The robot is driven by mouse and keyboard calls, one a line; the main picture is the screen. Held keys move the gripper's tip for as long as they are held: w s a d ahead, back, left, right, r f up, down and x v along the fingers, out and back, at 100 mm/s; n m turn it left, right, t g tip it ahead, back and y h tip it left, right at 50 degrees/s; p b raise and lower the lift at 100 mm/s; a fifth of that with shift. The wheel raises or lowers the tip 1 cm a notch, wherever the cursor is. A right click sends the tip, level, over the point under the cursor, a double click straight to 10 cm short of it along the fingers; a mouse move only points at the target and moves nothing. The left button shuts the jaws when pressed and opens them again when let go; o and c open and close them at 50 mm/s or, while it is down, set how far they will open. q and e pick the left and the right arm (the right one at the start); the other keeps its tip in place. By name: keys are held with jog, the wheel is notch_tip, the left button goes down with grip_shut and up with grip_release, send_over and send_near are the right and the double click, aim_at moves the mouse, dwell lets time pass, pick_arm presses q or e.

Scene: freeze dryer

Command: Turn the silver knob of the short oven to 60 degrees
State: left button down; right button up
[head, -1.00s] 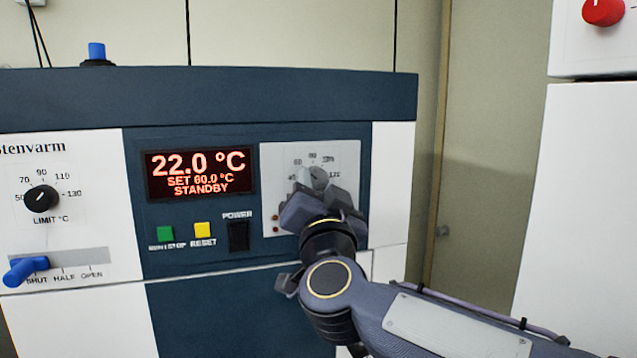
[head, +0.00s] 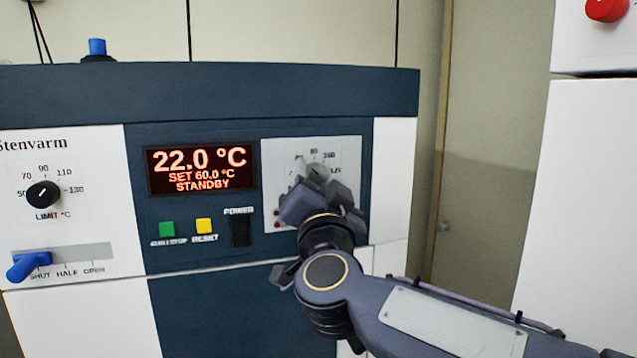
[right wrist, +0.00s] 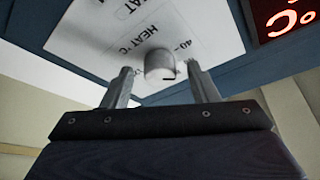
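The silver knob (head: 318,172) is on a white dial panel on the right of the short oven's front (head: 220,95), partly hidden by my right gripper. In the right wrist view the knob (right wrist: 159,65) is a plain silver cylinder with a dark mark on its lower right edge. My right gripper (right wrist: 160,74) is open, with one fingertip on each side of the knob and a gap on both sides. The oven display (head: 201,168) reads 22.0 °C, SET 60.0 °C, STANDBY. My left gripper is out of view.
Left of the knob are a green button (head: 167,229), a yellow button (head: 204,226) and a black power switch (head: 240,232). A black limit knob (head: 43,194) and a blue lever (head: 29,266) are further left. A white cabinet with a red knob (head: 606,9) stands at right.

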jog(key=shift+s, duration=0.1)
jog(key=shift+s+f, duration=0.2)
jog(key=shift+s, duration=0.1)
jog(key=b+v, duration=0.2)
jog(key=v, duration=0.5)
jog(key=shift+d+r, duration=0.1)
jog(key=s+d+f+n+g+y, duration=0.4)
jog(key=d+f+n+g+y, duration=0.25)
jog(key=d+f, duration=0.65)
jog(key=s+d+f+m+g+h, duration=0.1)
jog(key=s+d+f+g+h, duration=0.1)
jog(key=s+f+g, duration=0.3)
jog(key=s+d+f+m+g+h, duration=0.1)
jog(key=s+d+f+g, duration=0.3)
jog(key=s+f, duration=0.9)
notch_tip(320, 180, down, 7)
jog(key=shift+d+f+g+h, duration=0.2)
jog(key=shift+d+g+h, duration=0.15)
jog(key=shift+d+h, duration=0.35)
